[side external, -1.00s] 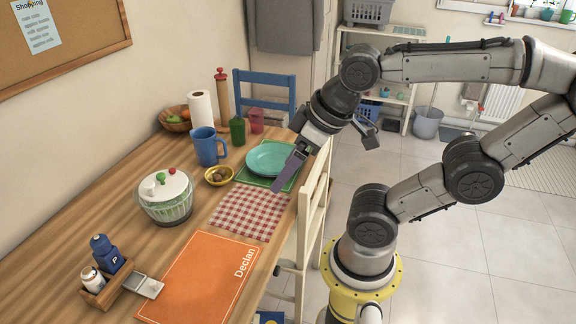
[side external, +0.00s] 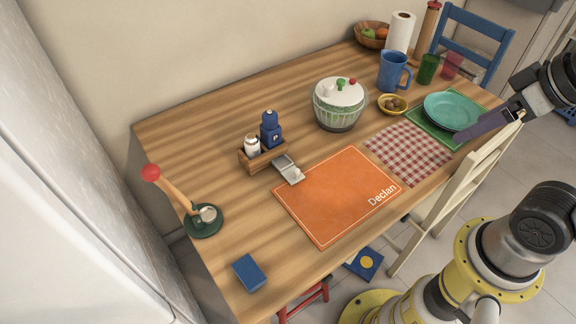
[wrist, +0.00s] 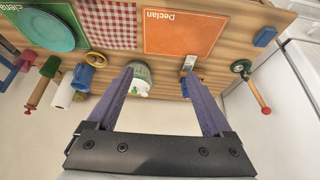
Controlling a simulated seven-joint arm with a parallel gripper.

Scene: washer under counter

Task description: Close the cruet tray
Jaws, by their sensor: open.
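The cruet tray (side external: 250,165) is a small wooden holder on the table, left of centre in the side external view. It holds a white-topped shaker (side external: 252,146) and a blue bottle (side external: 270,130). A grey metal drawer-like piece (side external: 289,169) sticks out from its front side toward the orange mat. In the wrist view, which looks upside down, the metal piece (wrist: 189,62) shows just beyond my right finger, which partly hides the tray. My gripper (wrist: 159,70) is open and empty. In the side external view one purple finger shows beside the teal plate, far right of the tray.
An orange mat (side external: 335,200) lies right beside the metal piece. A salad spinner (side external: 340,105) stands behind the mat. A green-based stand with a red-knobbed lever (side external: 180,195) and a blue box (side external: 249,272) are at the left. A cream chair (side external: 440,205) stands at the front edge.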

